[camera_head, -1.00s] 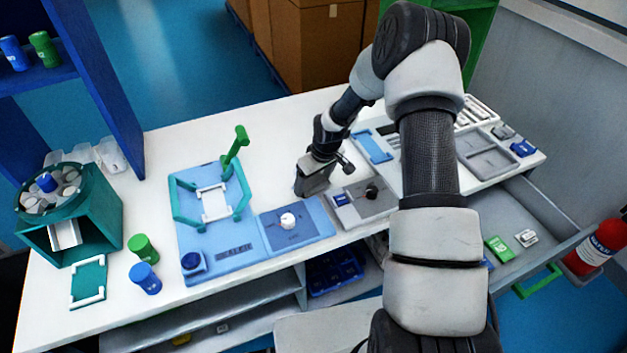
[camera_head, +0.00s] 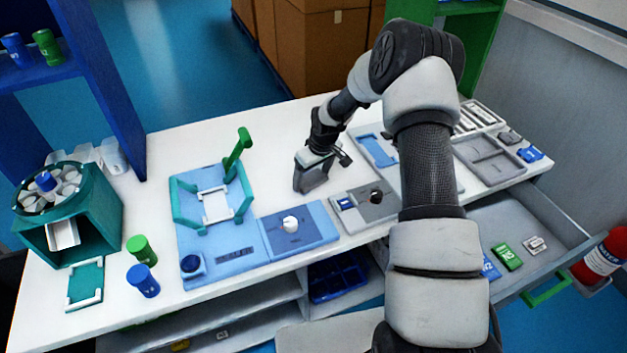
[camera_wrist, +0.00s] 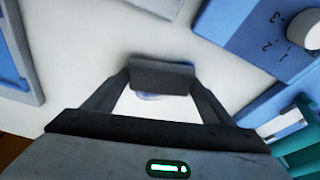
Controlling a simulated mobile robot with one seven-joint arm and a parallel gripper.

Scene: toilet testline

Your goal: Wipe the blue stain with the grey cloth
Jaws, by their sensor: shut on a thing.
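My gripper (camera_head: 310,184) is low over the white table top, behind the dial panel. In the wrist view its fingers (camera_wrist: 160,88) are shut on a dark grey block-like piece, the grey cloth (camera_wrist: 162,75). A small patch of the blue stain (camera_wrist: 150,96) shows on the white surface just beside the cloth, between the fingers. The rest of the stain is hidden by the cloth and gripper. I cannot tell whether the cloth touches the table. The stain does not show in the head view.
The blue panel with a white dial (camera_head: 290,224) and the grey panel with a dark knob (camera_head: 376,197) stand in front of my gripper. A blue fixture with a green handle (camera_head: 238,150) is at left. White table behind is clear. An open drawer (camera_head: 510,215) is at right.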

